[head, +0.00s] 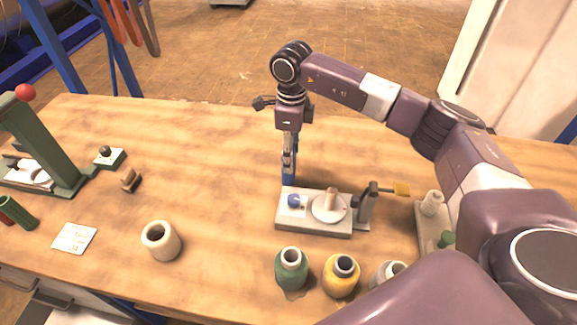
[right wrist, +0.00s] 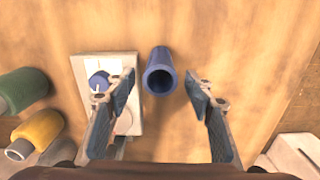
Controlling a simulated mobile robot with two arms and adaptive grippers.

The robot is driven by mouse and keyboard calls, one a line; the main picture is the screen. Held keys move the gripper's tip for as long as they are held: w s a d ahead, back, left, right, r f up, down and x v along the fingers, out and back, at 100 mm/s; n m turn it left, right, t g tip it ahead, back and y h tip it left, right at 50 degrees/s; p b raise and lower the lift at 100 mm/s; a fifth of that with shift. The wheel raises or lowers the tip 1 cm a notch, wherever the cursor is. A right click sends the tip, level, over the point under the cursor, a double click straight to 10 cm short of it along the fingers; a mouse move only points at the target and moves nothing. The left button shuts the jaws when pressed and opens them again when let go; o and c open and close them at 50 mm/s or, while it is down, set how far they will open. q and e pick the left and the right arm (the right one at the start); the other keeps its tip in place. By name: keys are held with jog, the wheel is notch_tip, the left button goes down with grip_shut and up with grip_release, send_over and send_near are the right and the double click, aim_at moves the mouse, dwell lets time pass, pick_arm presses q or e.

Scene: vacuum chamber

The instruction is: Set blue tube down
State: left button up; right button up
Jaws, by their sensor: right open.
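The blue tube (right wrist: 159,78) stands upright in the right wrist view, its open end facing the camera. In the head view its blue side (head: 288,177) shows below my right gripper (head: 289,152), just behind the grey-white base plate. In the right wrist view my right gripper (right wrist: 160,90) is open, with one finger on each side of the tube and a visible gap at both sides. The tube appears to stand on the table; its foot is hidden. My left gripper is not in view.
The base plate (head: 315,228) with a blue knob and a round disc stands close to the tube. Green (head: 291,269) and yellow (head: 341,276) bottles stand in front. A cream cylinder (head: 161,241) and a green press (head: 48,150) are to the left.

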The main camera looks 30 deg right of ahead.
notch_tip(320, 180, down, 5)
jog(key=shift+w+a+r+p, duration=0.1)
jog(key=shift+a+r+p, duration=0.1)
jog(key=shift+p, duration=0.9)
jog(key=shift+d+f, duration=0.1)
jog(key=shift+f, duration=0.3)
jog(key=shift+c, duration=0.2)
jog(key=c, duration=1)
jog(key=shift+c, duration=0.5)
jog(key=shift+r, duration=0.15)
